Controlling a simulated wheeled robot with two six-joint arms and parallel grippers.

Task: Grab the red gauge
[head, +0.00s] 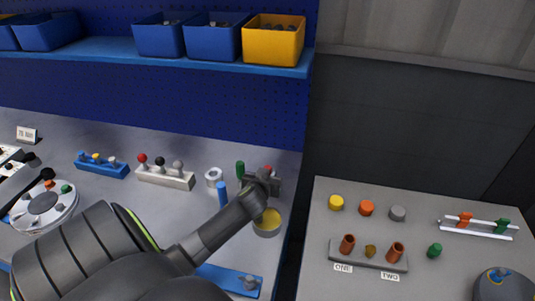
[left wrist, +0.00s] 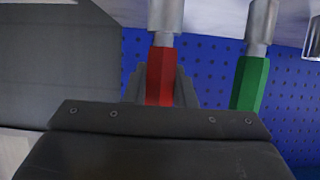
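The red gauge shows in the left wrist view as a red six-sided handle (left wrist: 160,78) with a silver metal part (left wrist: 165,15) that runs out of the top edge. My left gripper (left wrist: 161,90) has its fingers on both sides of the red handle, very close to it. Whether they press on it I cannot tell. In the head view my left gripper (head: 263,182) is at the back right of the left table and hides most of the red gauge; only a bit of red (head: 267,169) shows. My right gripper is not in view.
A green gauge (head: 240,168) stands close to the left of the gripper, and a blue one (head: 222,194) nearer. A yellow-topped round piece (head: 268,223) is just in front. A white ring-shaped part (head: 213,177) stands further left. The blue pegboard (head: 220,105) rises behind.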

